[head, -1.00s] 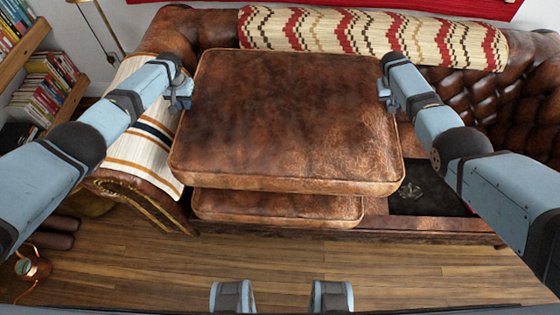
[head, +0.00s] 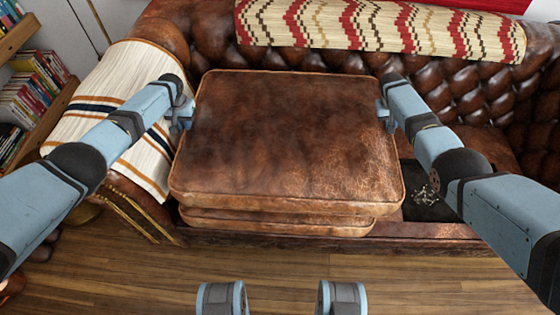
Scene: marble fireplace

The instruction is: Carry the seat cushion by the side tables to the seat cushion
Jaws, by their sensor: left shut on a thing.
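A brown leather seat cushion (head: 290,140) is held level between my two grippers, above the sofa. My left gripper (head: 184,112) is shut on its left edge. My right gripper (head: 386,112) is at its right edge and appears shut on it; its fingertips are partly hidden. Another brown leather seat cushion (head: 275,224) lies on the sofa below, with only its front edge showing under the held one. Whether the two cushions touch cannot be told from this angle.
The tufted leather sofa (head: 480,100) has a patterned throw (head: 380,28) over its back and a striped blanket (head: 115,85) over its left arm. A dark open patch (head: 428,205) with small objects lies right of the cushions. A bookshelf (head: 35,95) stands at left.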

